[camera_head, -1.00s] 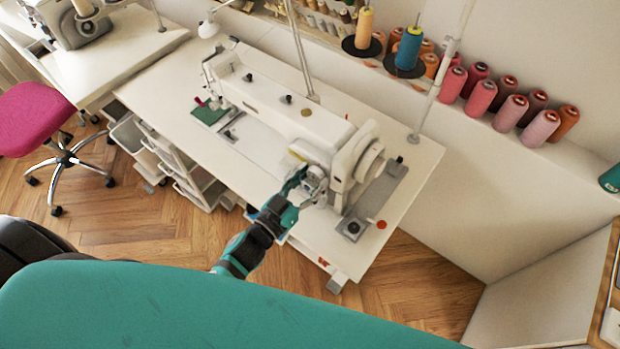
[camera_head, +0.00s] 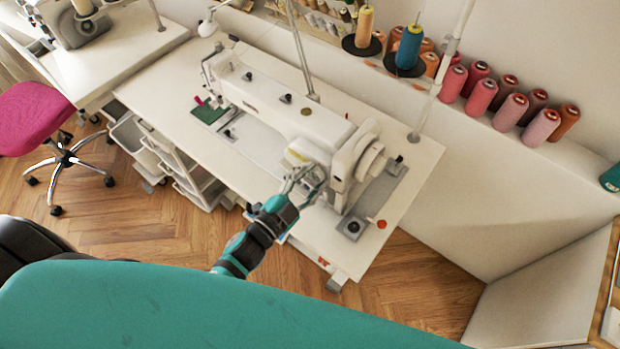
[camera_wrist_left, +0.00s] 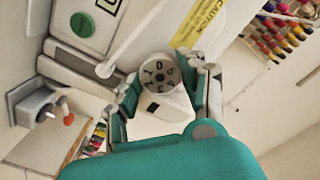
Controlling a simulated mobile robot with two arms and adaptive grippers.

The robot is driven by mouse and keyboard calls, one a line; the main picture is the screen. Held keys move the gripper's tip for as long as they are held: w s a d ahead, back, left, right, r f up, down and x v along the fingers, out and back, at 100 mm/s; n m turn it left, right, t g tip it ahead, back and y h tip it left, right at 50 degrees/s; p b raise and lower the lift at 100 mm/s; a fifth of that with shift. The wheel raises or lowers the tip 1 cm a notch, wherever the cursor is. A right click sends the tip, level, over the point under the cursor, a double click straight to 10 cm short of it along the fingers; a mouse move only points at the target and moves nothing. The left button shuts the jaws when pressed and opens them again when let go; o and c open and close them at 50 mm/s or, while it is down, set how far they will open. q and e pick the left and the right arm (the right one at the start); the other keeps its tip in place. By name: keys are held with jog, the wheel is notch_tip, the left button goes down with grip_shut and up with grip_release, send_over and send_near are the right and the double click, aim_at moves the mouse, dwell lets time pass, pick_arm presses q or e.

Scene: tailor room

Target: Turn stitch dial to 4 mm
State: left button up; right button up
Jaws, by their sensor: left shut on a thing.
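The white sewing machine (camera_head: 290,110) stands on a white table, its near right end facing my left gripper. The stitch dial (camera_wrist_left: 160,76), a pale round knob with dark marks on its face, shows in the left wrist view. My left gripper (camera_head: 304,180) reaches up to the machine's end from below. In the left wrist view its fingers (camera_wrist_left: 165,85) are on either side of the dial, shut on it. The exact number set on the dial is too small to read. My right gripper is not in view.
The white handwheel (camera_head: 371,160) is just right of the dial. A lever (camera_wrist_left: 122,52) passes close to the dial. A thread stand pole (camera_head: 440,80) rises behind the table. Thread cones (camera_head: 480,97) line the ledge. A pink chair (camera_head: 38,118) is at left.

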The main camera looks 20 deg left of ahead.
pick_arm(q)
jog(key=shift+m, duration=0.4)
jog(key=o, duration=0.9)
jog(key=shift+s, duration=0.15)
jog(key=v, duration=1.1)
jog(key=shift+s+a, duration=0.15)
jog(key=shift+s, duration=0.25)
